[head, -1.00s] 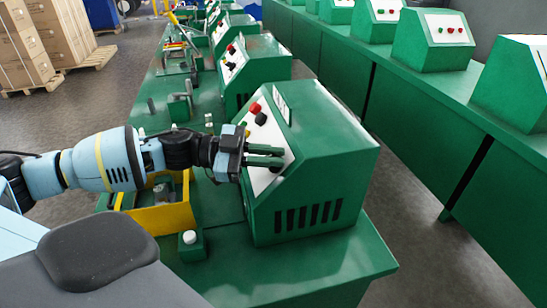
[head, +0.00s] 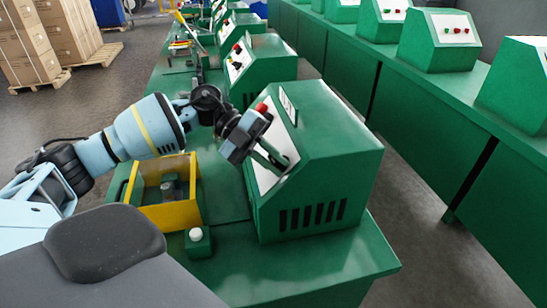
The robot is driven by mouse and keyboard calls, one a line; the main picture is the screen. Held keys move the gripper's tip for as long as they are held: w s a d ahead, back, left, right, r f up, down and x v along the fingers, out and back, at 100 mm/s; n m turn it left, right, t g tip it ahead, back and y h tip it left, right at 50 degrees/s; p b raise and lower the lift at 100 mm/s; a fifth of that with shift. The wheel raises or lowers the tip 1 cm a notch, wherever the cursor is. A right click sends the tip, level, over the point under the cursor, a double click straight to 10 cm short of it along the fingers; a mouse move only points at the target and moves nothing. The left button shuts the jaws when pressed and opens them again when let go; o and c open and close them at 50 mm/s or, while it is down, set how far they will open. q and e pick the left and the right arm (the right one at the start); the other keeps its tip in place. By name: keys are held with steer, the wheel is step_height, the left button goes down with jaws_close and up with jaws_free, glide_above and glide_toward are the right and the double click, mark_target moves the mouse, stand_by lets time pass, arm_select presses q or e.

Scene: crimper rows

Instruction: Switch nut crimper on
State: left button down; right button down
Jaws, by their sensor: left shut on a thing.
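The nut crimper is a green box (head: 325,165) with a sloped white front panel (head: 268,183), standing on the green bench near the middle of the head view. A red button (head: 261,108) shows at the panel's upper left. My left gripper (head: 276,162) reaches the panel from the left. Its fingers are shut on a small dark knob (head: 285,162) low on the panel, mostly hidden by the fingers. My gripper body covers the middle of the panel. My right gripper is not in view.
A yellow open frame (head: 190,212) and a small green block with a white button (head: 196,236) sit on the bench (head: 290,268) left of the crimper. More green machines stand behind and on a second bench (head: 415,150) to the right, across an aisle.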

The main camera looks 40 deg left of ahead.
arm_select(q)
steer(key=shift+s+m+g+y, duration=0.1)
steer(key=shift+m+g+y, duration=0.35)
steer(key=shift+m, duration=0.55)
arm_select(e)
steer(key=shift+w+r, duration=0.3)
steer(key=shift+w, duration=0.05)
arm_select(q)
steer(key=shift+f, duration=0.1)
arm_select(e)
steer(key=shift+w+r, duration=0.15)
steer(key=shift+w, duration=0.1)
arm_select(q)
steer(key=c, duration=1.4)
jaws_free()
steer(key=shift+c, duration=0.2)
